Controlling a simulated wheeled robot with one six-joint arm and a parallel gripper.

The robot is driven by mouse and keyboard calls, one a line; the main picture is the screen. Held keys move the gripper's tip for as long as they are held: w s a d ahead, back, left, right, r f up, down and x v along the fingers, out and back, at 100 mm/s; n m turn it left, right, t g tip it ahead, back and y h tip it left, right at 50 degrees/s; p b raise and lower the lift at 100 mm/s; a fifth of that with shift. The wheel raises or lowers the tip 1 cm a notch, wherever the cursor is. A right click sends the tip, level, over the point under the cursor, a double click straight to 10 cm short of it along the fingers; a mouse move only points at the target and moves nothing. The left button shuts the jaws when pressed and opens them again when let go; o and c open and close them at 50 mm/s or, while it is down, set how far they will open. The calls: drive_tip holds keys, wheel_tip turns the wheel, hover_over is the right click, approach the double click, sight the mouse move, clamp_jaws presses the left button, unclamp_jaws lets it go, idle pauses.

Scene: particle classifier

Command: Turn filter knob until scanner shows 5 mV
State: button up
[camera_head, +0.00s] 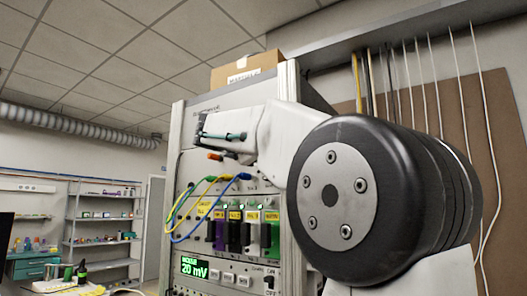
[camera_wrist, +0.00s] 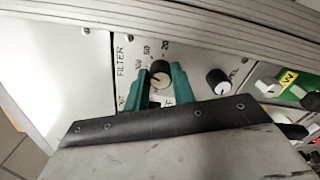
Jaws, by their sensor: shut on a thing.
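The filter knob (camera_wrist: 159,73) is a black knob with a pale pointer line, on a white panel marked FILTER in the wrist view. Scale marks such as 100, 50 and 20 stand around it. My gripper (camera_wrist: 160,80) has its two green fingers on either side of this knob and is shut on it. In the head view my gripper (camera_head: 222,136) is at the upper panel of the rack, and the knob is hidden there. The scanner display (camera_head: 194,268) shows green digits reading 20 mV.
A second black knob (camera_wrist: 218,81) sits right of the filter knob. Yellow and blue cables (camera_head: 190,198) loop in front of the modules below my gripper. A cardboard box (camera_head: 245,70) lies on top of the rack. Shelves (camera_head: 103,228) stand at the far left.

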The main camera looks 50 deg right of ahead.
drive_tip(key=shift+m, duration=2.2)
drive_tip(key=o, duration=1)
drive_tip(key=shift+a, duration=0.1)
drive_tip(key=a, duration=0.7)
drive_tip(key=shift+s+a, duration=0.25)
drive_tip(key=shift+a, duration=0.05)
